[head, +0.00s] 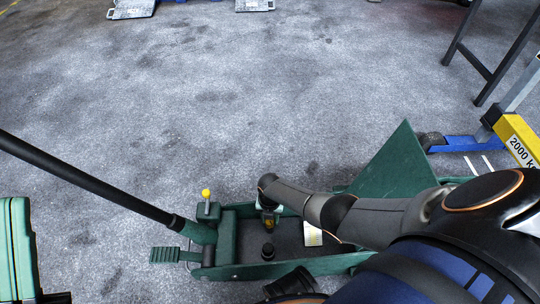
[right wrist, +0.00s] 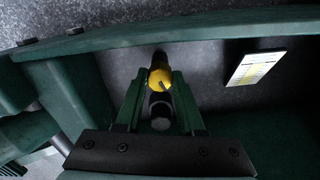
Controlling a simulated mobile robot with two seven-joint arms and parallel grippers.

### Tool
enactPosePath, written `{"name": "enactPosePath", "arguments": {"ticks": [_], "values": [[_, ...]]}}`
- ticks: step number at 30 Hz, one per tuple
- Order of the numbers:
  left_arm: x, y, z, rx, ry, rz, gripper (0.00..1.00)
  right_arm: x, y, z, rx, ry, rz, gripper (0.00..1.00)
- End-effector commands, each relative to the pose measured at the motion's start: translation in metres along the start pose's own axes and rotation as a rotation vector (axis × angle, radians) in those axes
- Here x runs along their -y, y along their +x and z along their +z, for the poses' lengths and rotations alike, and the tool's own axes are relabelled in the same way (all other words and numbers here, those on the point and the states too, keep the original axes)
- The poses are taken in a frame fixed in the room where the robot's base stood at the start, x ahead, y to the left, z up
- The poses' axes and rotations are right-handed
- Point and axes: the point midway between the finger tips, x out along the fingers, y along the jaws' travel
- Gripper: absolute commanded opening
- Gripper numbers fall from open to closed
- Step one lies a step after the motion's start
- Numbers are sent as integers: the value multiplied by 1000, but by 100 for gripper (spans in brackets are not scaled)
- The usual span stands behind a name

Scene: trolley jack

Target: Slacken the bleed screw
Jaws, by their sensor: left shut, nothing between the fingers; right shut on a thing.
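The green trolley jack (head: 228,271) stands on the floor, its long black handle (head: 85,180) slanting up to the left. My right gripper (head: 268,216) reaches down into the jack's open frame. In the right wrist view its two green fingers (right wrist: 160,82) are shut on the yellow round head of the bleed screw (right wrist: 160,77), which has a dark mark on it. A little of this yellow also shows in the head view (head: 268,226). A short black cylinder (head: 268,250) stands beside it. My left gripper is not in view.
A yellow knob (head: 206,193) tops a stem near the handle socket. A pale label (head: 312,235) lies inside the frame. A green case (head: 16,248) is at the lower left. A blue and yellow stand (head: 514,138) is at the right.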

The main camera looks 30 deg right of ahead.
Motion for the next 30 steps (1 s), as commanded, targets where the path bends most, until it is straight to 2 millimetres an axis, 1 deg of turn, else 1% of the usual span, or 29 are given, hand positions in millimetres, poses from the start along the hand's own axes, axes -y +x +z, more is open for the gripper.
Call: {"name": "enactPosePath", "arguments": {"ticks": [9,21,22,27,30], "values": [[-1,-1,1,1,0,0,0,-1,1,0,3,-74,4,0],[0,-1,1,2,1,0,0,-1,1,0,2,-78,4,0],[0,-1,1,2,1,0,0,-1,1,0,2,-78,4,40],[0,-1,1,2,1,0,0,-1,1,0,1,-77,2,59],[0,-1,1,2,2,0,0,0,1,0,1,-77,2,68]]}}
